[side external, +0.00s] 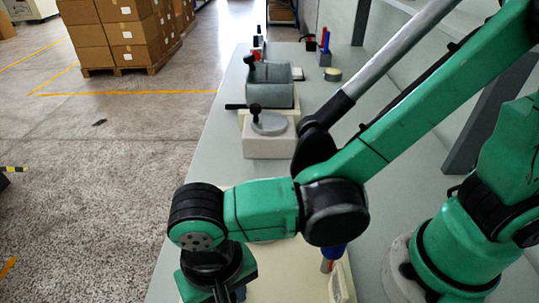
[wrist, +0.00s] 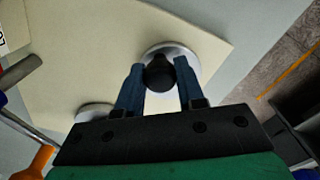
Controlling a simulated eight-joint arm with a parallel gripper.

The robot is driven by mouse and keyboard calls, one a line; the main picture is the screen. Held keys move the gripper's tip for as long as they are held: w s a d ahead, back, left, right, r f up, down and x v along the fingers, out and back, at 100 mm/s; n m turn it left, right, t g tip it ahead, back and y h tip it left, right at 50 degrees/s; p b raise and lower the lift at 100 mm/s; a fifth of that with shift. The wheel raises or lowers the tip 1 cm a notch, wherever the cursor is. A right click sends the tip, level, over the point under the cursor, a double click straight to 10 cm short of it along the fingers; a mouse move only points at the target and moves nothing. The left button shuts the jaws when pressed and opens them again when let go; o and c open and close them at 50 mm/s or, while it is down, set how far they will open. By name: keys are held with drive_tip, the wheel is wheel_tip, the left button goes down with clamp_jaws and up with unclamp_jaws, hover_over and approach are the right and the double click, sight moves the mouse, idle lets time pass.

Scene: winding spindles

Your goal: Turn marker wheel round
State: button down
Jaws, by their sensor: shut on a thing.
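In the wrist view, a pale grey round wheel (wrist: 190,52) with an upright black knob (wrist: 159,76) lies on a cream board (wrist: 80,60). My gripper (wrist: 158,68) has its two blue fingers on either side of the knob and is shut on it. A second pale disc (wrist: 94,110) on the board is partly hidden behind my gripper. In the side external view my gripper is at the bottom edge, mostly cut off, and my arm hides the wheel. I cannot tell from a label whether the held wheel is the marker wheel.
A blue and red pen-like thing (side external: 331,256) stands by my arm. Farther along the grey table (side external: 205,190) are a white block (side external: 268,147) with a black-knobbed grey disc and a grey bin (side external: 270,97). Cardboard boxes (side external: 120,35) stand on the floor beyond.

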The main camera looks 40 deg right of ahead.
drive_tip(key=m, duration=0.2)
drive_tip(key=a+m, duration=0.1)
drive_tip(key=m, duration=0.2)
drive_tip(key=shift+w+a+m, duration=0.1)
drive_tip(key=shift+m, duration=0.2)
drive_tip(key=m, duration=0.3)
drive_tip(key=a+m, duration=0.1)
drive_tip(key=m, duration=0.1)
drive_tip(key=shift+w+m, duration=0.3)
drive_tip(key=shift+w, duration=0.1)
drive_tip(key=m, duration=0.2)
drive_tip(key=w+m, duration=0.1)
drive_tip(key=m, duration=0.2)
drive_tip(key=shift+a, duration=0.2)
drive_tip(key=shift+w+m, duration=0.25)
drive_tip(key=shift+m, duration=1)
drive_tip(key=shift+w+m, duration=0.25)
drive_tip(key=shift+m, duration=1)
drive_tip(key=c, duration=0.5)
unclamp_jaws()
drive_tip(key=shift+c, duration=0.2)
drive_tip(key=shift+r, duration=2.85)
